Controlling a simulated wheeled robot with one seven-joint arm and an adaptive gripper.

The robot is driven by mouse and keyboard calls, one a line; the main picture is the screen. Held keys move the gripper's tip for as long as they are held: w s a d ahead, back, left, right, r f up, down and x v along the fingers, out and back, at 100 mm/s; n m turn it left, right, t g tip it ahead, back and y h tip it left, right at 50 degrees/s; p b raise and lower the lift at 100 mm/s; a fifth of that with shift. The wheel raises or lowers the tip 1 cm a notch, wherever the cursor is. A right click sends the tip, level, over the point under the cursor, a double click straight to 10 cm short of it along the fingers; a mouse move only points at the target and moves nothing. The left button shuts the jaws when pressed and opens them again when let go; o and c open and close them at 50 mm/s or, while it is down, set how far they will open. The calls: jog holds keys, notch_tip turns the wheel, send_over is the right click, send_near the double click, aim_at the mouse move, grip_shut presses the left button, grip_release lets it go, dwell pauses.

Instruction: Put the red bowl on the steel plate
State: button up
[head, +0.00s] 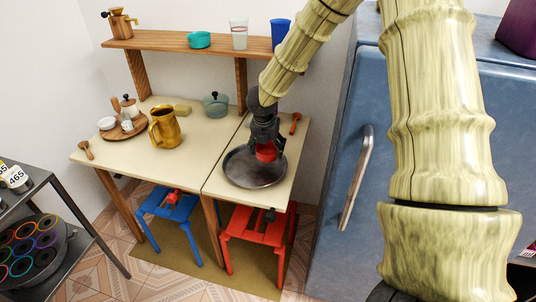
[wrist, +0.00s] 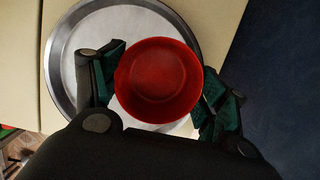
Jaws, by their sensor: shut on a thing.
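The red bowl (wrist: 158,80) is held upright between the two fingers of my gripper (wrist: 160,92) in the wrist view. It also shows in the head view (head: 266,152), partly hidden by my gripper (head: 265,140). My gripper is shut on the bowl's sides. The steel plate (wrist: 62,55) is a round grey dish with a raised rim, lying below the bowl. In the head view the plate (head: 250,176) sits on the right part of the table. The bowl is over the plate's upper right part; I cannot tell whether it touches the plate.
A gold mug (head: 164,130), a lidded green pot (head: 216,104) and a wooden tray (head: 136,127) with small items stand on the table (head: 130,155). A wooden shelf (head: 180,43) is behind. A blue fridge (head: 335,150) stands close on the right.

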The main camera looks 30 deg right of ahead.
jog(key=shift+s+x, duration=0.15)
jog(key=shift+x, duration=0.75)
jog(key=shift+s+x, duration=0.15)
jog(key=shift+x, duration=0.75)
jog(key=shift+a, duration=0.1)
jog(key=shift+f, duration=0.2)
jog(key=o, duration=1)
jog(key=shift+w, duration=0.1)
jog(key=shift+r, duration=0.2)
jog(key=v, duration=1.2)
jog(key=shift+a, duration=0.1)
